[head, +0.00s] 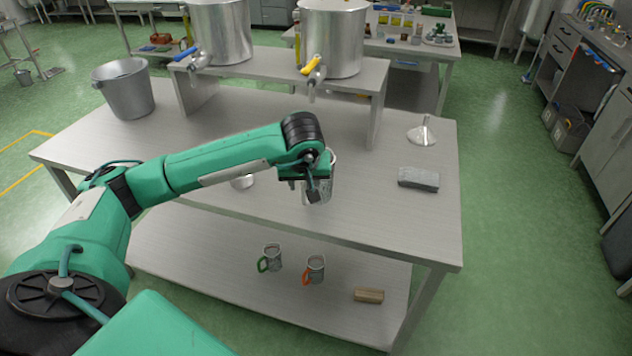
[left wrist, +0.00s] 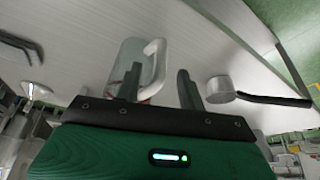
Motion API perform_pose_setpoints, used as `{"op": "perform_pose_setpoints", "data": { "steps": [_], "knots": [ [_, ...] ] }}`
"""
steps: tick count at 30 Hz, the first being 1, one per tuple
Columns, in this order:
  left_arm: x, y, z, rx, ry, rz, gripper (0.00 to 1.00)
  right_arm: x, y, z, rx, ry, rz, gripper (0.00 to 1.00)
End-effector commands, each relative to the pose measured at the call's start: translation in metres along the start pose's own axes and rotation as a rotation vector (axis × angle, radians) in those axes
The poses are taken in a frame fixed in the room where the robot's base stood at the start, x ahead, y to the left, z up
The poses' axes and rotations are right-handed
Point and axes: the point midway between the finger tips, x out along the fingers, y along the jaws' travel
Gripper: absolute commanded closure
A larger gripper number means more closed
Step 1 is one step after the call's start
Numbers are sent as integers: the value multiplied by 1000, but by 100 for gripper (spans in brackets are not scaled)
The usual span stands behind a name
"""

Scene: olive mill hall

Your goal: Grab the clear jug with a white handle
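The clear jug (head: 326,188) with a white handle stands on the upper top of the metal table in the head view, partly hidden behind my left gripper (head: 304,188). In the left wrist view the clear jug (left wrist: 122,62) lies ahead, with its white handle (left wrist: 153,68) between my two spread fingers. The left finger overlaps the jug's body in the picture; I cannot tell whether it touches. My left gripper (left wrist: 159,80) is open and holds nothing. My right gripper is in neither view.
A small metal cup with a dark handle (left wrist: 219,88) lies close to the right finger. A grey block (head: 418,179) and a funnel (head: 422,134) sit on the right. A bucket (head: 124,88) stands back left. Two mugs (head: 272,257) (head: 315,268) stand on the lower shelf.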

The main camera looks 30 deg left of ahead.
Motion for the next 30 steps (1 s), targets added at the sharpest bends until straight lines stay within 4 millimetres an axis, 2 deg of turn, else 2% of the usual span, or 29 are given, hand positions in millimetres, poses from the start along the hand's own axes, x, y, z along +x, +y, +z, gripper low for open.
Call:
{"op": "perform_pose_setpoints", "data": {
  "steps": [5, 11, 19, 20, 24, 26, 30],
  "knots": [
    [19, -2, 0, -1, -6, -4, 60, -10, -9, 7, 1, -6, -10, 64],
    [45, -2, 0, -1, -3, -2, 60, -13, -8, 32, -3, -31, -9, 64],
    [50, -2, 0, 0, -1, 0, 60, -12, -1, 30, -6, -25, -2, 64],
    [50, -2, 0, 0, -1, 0, 62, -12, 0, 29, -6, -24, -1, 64],
    [50, -2, 0, 0, -1, 0, 90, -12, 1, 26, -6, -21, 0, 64],
    [50, -2, 0, 0, -1, 0, 100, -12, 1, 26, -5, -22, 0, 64],
    [49, -2, 0, 0, 0, 0, 100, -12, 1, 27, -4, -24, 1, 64]
  ]
}}
